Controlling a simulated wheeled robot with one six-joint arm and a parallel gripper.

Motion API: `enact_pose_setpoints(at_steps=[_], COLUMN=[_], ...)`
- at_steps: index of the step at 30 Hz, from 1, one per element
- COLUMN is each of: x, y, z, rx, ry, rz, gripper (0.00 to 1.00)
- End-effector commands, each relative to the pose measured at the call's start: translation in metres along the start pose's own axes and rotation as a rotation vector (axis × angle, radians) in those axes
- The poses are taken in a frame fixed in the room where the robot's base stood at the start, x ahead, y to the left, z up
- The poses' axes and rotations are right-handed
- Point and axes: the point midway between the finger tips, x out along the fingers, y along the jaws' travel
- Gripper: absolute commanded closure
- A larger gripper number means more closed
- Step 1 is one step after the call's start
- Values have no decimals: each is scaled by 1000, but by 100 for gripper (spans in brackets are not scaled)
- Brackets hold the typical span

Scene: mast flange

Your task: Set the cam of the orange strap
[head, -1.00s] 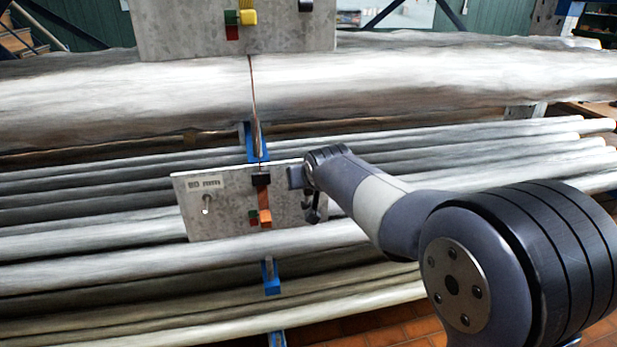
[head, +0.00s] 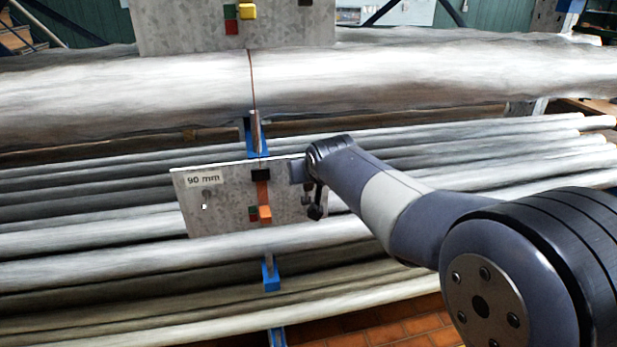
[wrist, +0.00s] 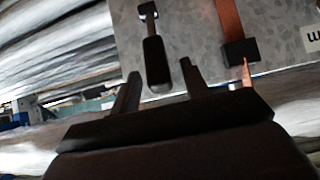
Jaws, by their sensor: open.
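A grey plate (head: 226,215) labelled "90 mm" hangs in front of the pipes in the head view. An orange strap (head: 263,193) runs down it from a black buckle (head: 261,175), with an orange block (head: 265,212) at its lower end. A dark lever (head: 316,211) hangs at the plate's right edge, beside my wrist. In the wrist view, a black handle (wrist: 155,62) on a metal stem lies between the spread fingers of my gripper (wrist: 160,70), with gaps on both sides. The orange strap (wrist: 229,18) and buckle (wrist: 240,52) are to its right. Whether the handle is the strap's cam is unclear.
A second plate (head: 180,25) with a yellow block (head: 247,12) hangs above. Long pale pipes (head: 100,95) lie close behind.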

Motion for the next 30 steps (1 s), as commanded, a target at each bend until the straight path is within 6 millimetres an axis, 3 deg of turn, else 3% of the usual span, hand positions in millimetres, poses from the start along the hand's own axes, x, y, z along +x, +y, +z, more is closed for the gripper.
enact_pose_setpoints(at_steps=[9, 15, 27, 30], x=[-56, -78, -85, -84], y=[0, 0, 0, 0], z=[2, 1, 1, 4], rx=[0, 0, 0, -9], ry=[2, -1, -2, 3], rz=[-1, -1, 0, -2], gripper=[56, 56, 56, 65])
